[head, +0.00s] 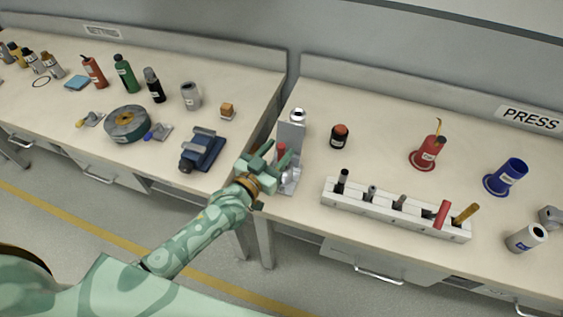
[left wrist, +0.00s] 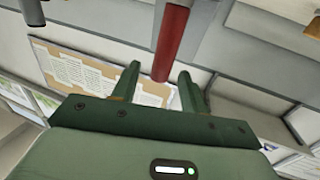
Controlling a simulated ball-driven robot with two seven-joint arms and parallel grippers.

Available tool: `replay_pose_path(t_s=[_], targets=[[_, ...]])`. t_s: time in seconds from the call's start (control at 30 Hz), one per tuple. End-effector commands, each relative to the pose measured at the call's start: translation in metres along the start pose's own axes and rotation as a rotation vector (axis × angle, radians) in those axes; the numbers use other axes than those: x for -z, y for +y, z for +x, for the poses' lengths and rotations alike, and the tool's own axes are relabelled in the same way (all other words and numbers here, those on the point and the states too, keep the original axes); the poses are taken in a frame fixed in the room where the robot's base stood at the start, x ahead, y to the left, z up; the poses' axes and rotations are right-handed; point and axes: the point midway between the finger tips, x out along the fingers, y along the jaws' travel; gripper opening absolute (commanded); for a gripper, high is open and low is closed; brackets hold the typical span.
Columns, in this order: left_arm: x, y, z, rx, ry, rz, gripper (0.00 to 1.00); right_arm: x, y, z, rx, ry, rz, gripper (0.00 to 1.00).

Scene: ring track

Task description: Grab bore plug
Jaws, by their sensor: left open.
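My left gripper (head: 268,160) is open at the grey press-like stand (head: 291,135) at the left end of the right bench. A red cylinder, perhaps the bore plug, shows at this stand in the head view (head: 281,149). My right gripper is not in view.
A white rack (head: 385,212) holds several upright tools, one red-handled. A blue vise-like device (head: 203,150) sits on the left bench, near the gap between benches.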

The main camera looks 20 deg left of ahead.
Motion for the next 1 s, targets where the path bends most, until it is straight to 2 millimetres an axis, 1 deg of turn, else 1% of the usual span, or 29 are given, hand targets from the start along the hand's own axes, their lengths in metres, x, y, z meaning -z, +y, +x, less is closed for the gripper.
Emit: replay_pose_path(t_s=[0.03, 0.13, 0.37, 0.4, 0.47, 0.5, 0.53, 0.57, 0.87, 0.97, 1.0], targets=[[-0.002, 0.000, 0.009, 0.000, 0.001, -0.001, 0.44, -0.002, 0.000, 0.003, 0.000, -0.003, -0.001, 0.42], [-0.002, 0.000, 0.019, 0.000, -0.001, -0.001, 0.44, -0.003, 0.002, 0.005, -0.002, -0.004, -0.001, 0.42], [-0.001, 0.000, 0.022, 0.000, -0.002, 0.000, 0.44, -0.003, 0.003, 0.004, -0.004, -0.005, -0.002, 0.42], [-0.001, 0.000, 0.022, 0.000, -0.002, 0.000, 0.41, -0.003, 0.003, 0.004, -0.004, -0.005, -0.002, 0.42], [-0.001, 0.000, 0.022, 0.000, -0.002, 0.000, 0.25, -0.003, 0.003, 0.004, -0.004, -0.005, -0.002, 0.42], [-0.001, 0.000, 0.022, 0.000, -0.001, 0.000, 0.14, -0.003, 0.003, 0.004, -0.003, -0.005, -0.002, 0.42], [-0.001, 0.000, 0.022, 0.000, -0.001, 0.000, 0.05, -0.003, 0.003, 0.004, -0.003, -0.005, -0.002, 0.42], [-0.001, 0.000, 0.022, 0.000, -0.001, 0.000, 0.00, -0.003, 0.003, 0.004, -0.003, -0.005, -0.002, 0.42], [0.002, 0.000, 0.022, 0.000, 0.000, 0.000, 0.00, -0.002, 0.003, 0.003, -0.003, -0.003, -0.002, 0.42], [0.017, 0.000, 0.022, 0.001, 0.003, -0.001, 0.00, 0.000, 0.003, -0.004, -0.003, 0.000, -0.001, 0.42], [0.026, 0.000, 0.022, 0.001, 0.004, -0.002, 0.00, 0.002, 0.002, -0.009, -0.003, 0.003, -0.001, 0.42]])
